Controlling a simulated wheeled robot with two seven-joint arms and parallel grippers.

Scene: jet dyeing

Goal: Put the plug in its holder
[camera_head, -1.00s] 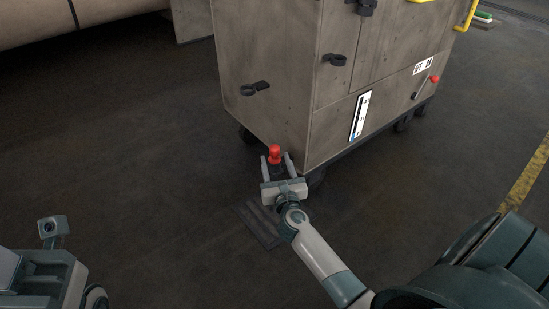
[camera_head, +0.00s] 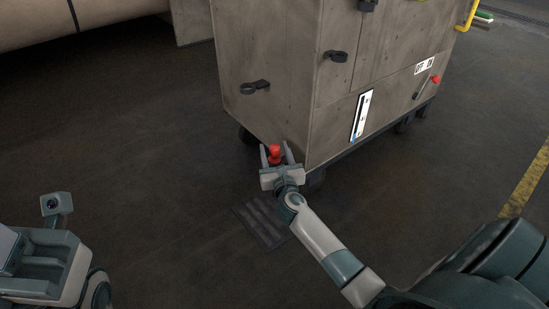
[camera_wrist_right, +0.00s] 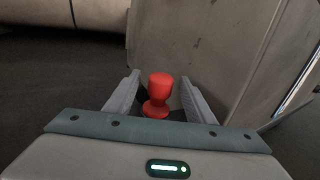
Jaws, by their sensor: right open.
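The red plug (camera_head: 275,152), with a rounded head and a narrower neck, is low beside the near corner of the grey-brown cabinet. My right gripper (camera_head: 275,150) is open, with one finger on each side of it. In the right wrist view the plug (camera_wrist_right: 160,93) stands between the open fingers (camera_wrist_right: 158,90), with gaps visible on both sides. Something dark shows around its base; what it rests on is hidden. Two black ring brackets, a lower one (camera_head: 255,87) and an upper one (camera_head: 336,57), are on the cabinet; I cannot tell which is the plug's holder. My left gripper is not seen.
The wheeled cabinet (camera_head: 265,45) stands close beyond my right gripper. A red-knobbed lever (camera_head: 435,79) and a white gauge strip (camera_head: 360,115) are on its right face. A dark slatted patch (camera_head: 262,222) lies on the floor. Open floor extends to the left.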

